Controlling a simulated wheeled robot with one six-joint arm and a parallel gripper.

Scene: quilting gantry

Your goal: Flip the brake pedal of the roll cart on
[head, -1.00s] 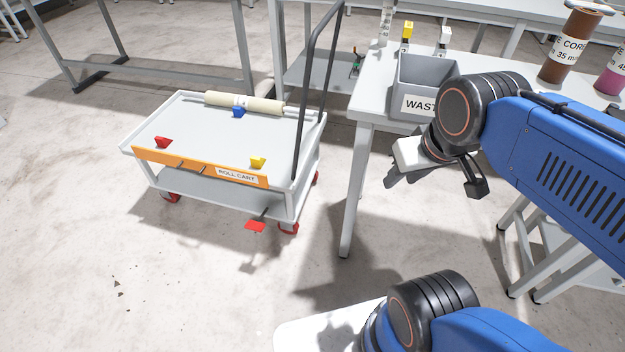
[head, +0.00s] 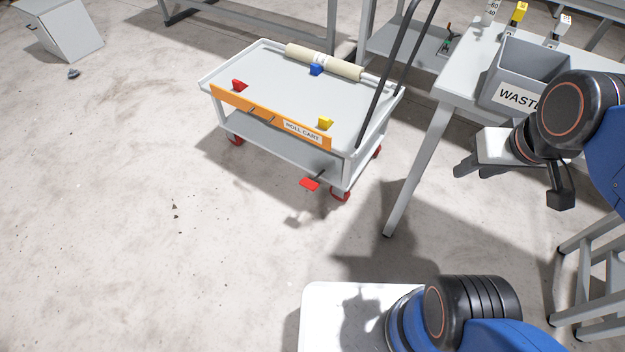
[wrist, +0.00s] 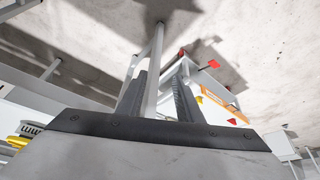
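The roll cart (head: 283,158) is a grey two-shelf cart with an orange label strip and red casters. Its brake pedal (head: 310,184) is a small red plate on a dark lever, sticking out low at the cart's near right end. A red plate that looks like the pedal (wrist: 208,64) also shows in the wrist view, beyond the fingers. My gripper (head: 478,169) is right of the cart, higher than the pedal and well apart from it, beside the table. In the wrist view its two fingers (wrist: 160,95) stand apart with nothing held; a table leg shows behind them.
A white table (head: 450,88) with a grey waste bin (head: 526,70) stands right of the cart; its leg (head: 418,170) comes down between cart and gripper. A cream roll (head: 325,62) and coloured blocks are on the cart top.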

